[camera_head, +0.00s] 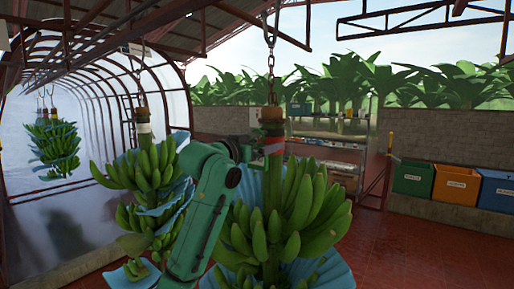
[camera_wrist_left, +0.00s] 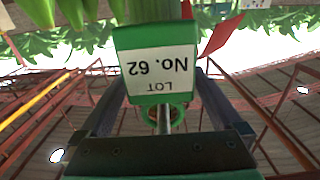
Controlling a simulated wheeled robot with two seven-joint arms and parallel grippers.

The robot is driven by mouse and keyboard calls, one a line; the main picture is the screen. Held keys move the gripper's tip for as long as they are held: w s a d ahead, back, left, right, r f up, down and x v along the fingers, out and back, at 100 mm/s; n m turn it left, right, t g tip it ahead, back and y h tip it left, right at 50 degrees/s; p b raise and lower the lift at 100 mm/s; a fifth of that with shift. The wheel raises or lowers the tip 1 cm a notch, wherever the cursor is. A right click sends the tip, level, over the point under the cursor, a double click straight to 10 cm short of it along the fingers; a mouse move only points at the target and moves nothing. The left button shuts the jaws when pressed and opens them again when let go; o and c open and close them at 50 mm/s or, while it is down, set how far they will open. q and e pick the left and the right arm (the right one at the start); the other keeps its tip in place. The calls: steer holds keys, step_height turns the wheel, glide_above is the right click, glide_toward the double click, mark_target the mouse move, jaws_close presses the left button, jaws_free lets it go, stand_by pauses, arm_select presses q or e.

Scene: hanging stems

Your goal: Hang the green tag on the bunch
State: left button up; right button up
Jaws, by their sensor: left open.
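The green tag (camera_wrist_left: 157,62), with a white label reading "LOT No. 62" upside down, fills the upper middle of the left wrist view. A green ring below its label surrounds or sits in front of a short metal rod; I cannot tell which. My left gripper (camera_wrist_left: 160,92) is open, its dark fingers on both sides of the tag. In the head view my left arm reaches up beside the near bunch (camera_head: 290,215), close to its stem (camera_head: 272,165) with a red band. The fingertips and the tag are not clear there. My right gripper is not in view.
A chain (camera_head: 271,70) holds the near bunch. A second bunch (camera_head: 155,175) hangs just behind my left arm, and another (camera_head: 54,145) hangs farther left. Shelves (camera_head: 335,140) and coloured bins (camera_head: 456,184) stand at the back right. The red floor there is clear.

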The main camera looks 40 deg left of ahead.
arm_select(q)
steer(key=s+b, duration=0.6)
steer(key=s, duration=0.8)
steer(key=shift+s+d+b, duration=0.15)
steer(key=shift+s+b, duration=0.1)
steer(key=shift+b, duration=0.15)
steer(key=shift+f, duration=0.1)
